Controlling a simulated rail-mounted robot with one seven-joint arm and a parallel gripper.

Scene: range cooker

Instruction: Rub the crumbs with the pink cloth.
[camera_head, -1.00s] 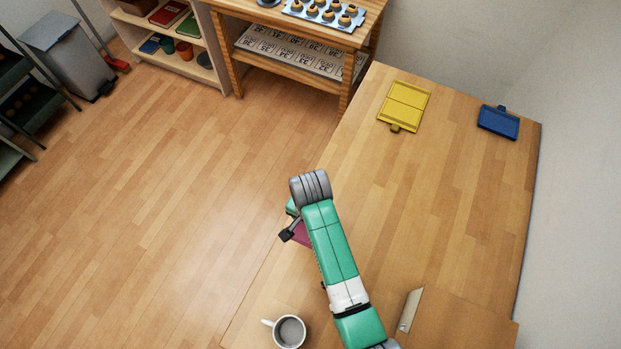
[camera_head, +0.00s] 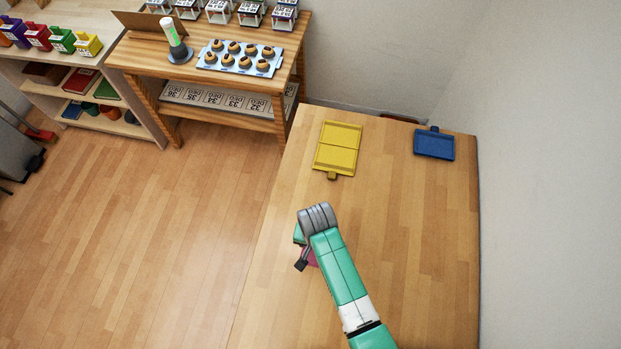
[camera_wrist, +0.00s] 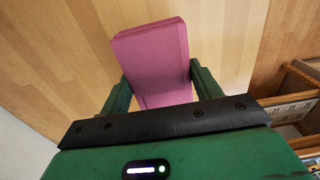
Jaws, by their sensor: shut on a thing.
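The pink cloth (camera_wrist: 152,58) is a folded pad between the two green fingers of my gripper (camera_wrist: 157,88) in the wrist view. My gripper is shut on it. In the head view my arm covers most of the gripper, and only a small piece of the pink cloth (camera_head: 312,258) shows beside it, over the left part of the wooden table (camera_head: 410,230). I cannot tell whether the cloth touches the tabletop. I can make out no crumbs in either view.
A yellow tray (camera_head: 338,147) and a blue tray (camera_head: 434,144) lie at the table's far end. A wooden shelf table with a muffin tray (camera_head: 240,58) stands beyond, at the upper left. The tabletop right of my arm is clear. A wall borders the right side.

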